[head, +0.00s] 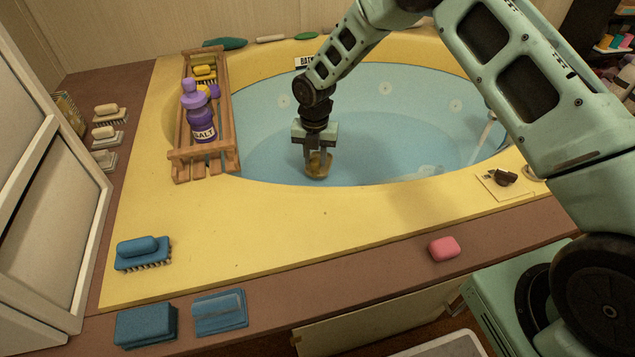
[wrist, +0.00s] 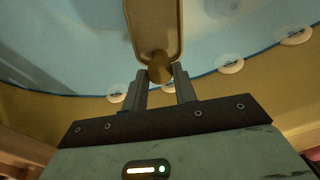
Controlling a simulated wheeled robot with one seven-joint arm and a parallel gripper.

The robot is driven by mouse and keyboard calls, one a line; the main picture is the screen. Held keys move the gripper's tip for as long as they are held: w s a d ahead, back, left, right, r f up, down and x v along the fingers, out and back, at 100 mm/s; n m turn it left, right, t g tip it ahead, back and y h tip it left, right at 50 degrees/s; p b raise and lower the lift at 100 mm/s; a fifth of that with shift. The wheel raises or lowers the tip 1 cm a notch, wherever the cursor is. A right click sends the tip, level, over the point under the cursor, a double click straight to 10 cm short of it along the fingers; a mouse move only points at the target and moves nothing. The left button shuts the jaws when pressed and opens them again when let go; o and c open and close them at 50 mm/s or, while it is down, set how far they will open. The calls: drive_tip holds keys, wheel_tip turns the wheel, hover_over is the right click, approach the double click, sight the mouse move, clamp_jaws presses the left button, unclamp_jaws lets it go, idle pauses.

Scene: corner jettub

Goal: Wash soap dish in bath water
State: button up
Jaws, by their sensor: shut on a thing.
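My gripper (head: 318,155) points down over the blue-lined tub (head: 265,150) and is shut on a yellowish-brown dish (head: 319,166), which I take to be the soap dish. In the wrist view, the dish (wrist: 155,28) is a tan, elongated piece with a raised rim, held by its near end between the two fingers of my gripper (wrist: 160,80). In the head view the dish appears low inside the tub. I cannot tell whether it touches the bath water (head: 385,165).
A wooden caddy (head: 176,160) with a purple salt bottle (head: 203,115) stands left of the tub basin. A blue brush (head: 142,252) lies on the yellow rim (head: 235,225). A pink soap (head: 444,249) lies on the brown ledge. The rim's front middle is clear.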

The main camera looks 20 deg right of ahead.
drive_tip(key=shift+r, duration=0.1)
idle(0.3)
wheel_tip(320, 180, up, 14)
drive_tip(key=p, duration=1.2)
idle(0.5)
